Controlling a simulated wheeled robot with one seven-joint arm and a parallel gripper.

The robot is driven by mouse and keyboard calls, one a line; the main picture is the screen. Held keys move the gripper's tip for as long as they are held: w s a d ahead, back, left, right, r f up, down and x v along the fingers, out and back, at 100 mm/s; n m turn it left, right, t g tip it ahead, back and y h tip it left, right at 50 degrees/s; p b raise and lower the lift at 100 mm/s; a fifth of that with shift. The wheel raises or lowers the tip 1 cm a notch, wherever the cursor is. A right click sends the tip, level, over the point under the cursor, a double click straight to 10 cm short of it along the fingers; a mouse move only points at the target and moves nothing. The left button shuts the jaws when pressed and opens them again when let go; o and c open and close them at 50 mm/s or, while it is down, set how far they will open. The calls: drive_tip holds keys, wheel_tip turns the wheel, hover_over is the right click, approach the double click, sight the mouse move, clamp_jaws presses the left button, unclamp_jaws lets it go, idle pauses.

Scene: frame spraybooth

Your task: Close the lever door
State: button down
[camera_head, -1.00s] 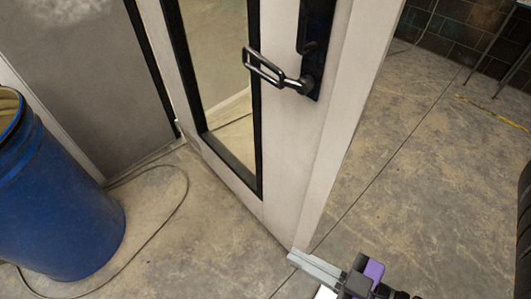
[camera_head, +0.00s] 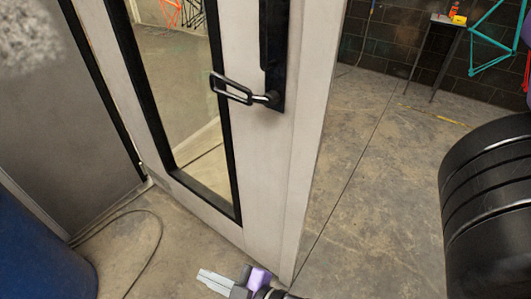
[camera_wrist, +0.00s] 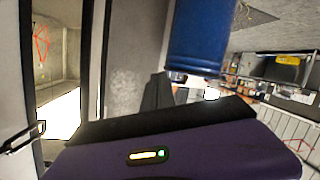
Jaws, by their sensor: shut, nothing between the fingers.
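The lever door (camera_head: 262,190) is a pale panel with a black-framed window (camera_head: 190,95), and it stands open, its free edge towards the right. A black looped lever handle (camera_head: 240,92) sticks out to the left from a black plate near that edge. My gripper (camera_head: 203,276) is shut and empty at the bottom of the head view. Its grey fingertips point left and overlap the floor in front of the door's lower part, well below the handle. In the wrist view my purple gripper housing fills the bottom, and a dark bar, probably the lever, shows at the left edge.
A blue drum (camera_head: 35,250) stands at the lower left and also shows in the wrist view (camera_wrist: 200,38). A cable (camera_head: 155,240) lies on the floor near it. A small table (camera_head: 448,20) stands at the back right.

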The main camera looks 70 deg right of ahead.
drive_tip(key=w+d+f+g+h+b, duration=0.25)
drive_tip(key=w+d+g+h, duration=0.25)
drive_tip(key=w+d+h, duration=0.7)
drive_tip(key=m+g+h, duration=0.4)
drive_tip(key=m+g, duration=0.3)
drive_tip(key=g, duration=0.8)
approach(274, 143)
drive_tip(key=p+x, duration=0.3)
drive_tip(key=x, duration=0.3)
drive_tip(key=shift+s+d, duration=0.15)
drive_tip(key=shift+d, duration=0.2)
drive_tip(key=shift+d, duration=0.1)
